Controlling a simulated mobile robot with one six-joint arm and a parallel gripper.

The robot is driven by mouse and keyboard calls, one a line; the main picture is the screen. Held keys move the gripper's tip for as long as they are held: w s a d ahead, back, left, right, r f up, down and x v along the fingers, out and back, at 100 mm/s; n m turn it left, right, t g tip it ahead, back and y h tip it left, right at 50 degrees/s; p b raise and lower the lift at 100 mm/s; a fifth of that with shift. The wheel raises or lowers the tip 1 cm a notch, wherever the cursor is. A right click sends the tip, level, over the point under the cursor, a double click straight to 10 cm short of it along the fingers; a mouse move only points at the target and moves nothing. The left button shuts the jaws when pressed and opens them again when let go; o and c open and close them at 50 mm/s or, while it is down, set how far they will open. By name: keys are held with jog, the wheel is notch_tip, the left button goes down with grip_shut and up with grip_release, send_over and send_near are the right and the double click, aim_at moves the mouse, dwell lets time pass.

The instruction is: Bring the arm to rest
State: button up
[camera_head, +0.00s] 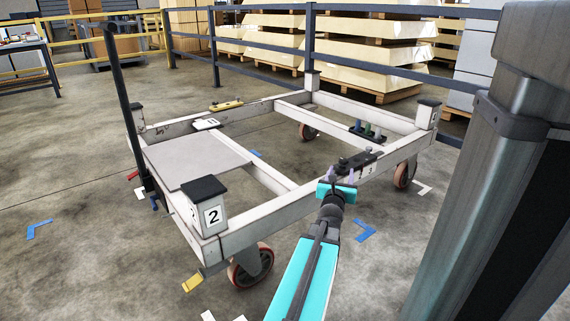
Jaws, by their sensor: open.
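My arm (308,275), teal and dark grey, reaches up from the bottom edge to the near right side of a pale metal trolley frame (270,220). My gripper (352,165) is at its far end, over or just in front of the trolley's near rail. It is small and dark here, and its fingers are hard to separate from the dark parts behind it. It is open, and I see nothing held in it. I cannot tell whether it touches the rail.
A dark holder with coloured pegs (368,133) sits on the trolley's right part. A grey plate (195,158) covers its left part. A corner post marked 2 (206,205) stands near the arm. A large dark column (500,190) fills the right. Blue railings (400,70) run behind.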

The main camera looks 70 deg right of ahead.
jog(key=shift+r, duration=0.1)
notch_tip(320, 180, up, 22)
jog(key=p, duration=2.2)
